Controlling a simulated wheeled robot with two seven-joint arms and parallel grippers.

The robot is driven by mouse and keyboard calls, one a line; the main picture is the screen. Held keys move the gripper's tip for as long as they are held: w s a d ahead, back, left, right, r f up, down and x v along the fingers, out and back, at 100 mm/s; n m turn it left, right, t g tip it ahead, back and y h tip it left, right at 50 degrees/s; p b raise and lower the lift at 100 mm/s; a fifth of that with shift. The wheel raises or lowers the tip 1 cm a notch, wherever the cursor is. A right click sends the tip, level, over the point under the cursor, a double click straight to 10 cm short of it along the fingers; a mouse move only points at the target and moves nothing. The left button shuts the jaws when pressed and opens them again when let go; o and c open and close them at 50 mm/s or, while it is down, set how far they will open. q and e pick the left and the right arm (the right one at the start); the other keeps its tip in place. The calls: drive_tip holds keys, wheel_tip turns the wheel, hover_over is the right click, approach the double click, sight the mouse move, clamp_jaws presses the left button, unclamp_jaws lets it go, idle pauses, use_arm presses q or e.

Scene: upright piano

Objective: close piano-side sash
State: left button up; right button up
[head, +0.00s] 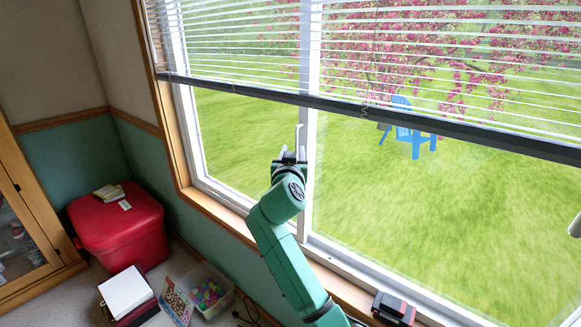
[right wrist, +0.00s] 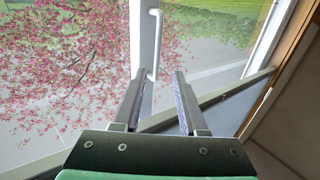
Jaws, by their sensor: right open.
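A wide white-framed window fills the head view, with a white upright sash stile (head: 308,150) in its middle. A slim white bar handle (head: 299,137) stands on the stile and also shows in the right wrist view (right wrist: 157,40). My right gripper (head: 290,157) is raised in front of the stile, just below the handle. In the right wrist view its two fingers (right wrist: 158,74) are apart, with the handle's lower end lined up between their tips. I cannot tell whether they touch it. How far the sash stands open is unclear. My left gripper is not in view.
A lowered blind with a dark bottom rail (head: 375,115) hangs across the window's upper part. A dark red item (head: 394,307) sits on the wooden sill. A red bin (head: 115,235), a toy box (head: 205,290) and books (head: 127,292) stand on the floor at left.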

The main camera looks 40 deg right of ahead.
drive_tip(key=b+v, duration=0.1)
drive_tip(key=v, duration=0.6)
drive_tip(key=shift+s+a, duration=0.2)
drive_tip(key=shift+a, duration=0.05)
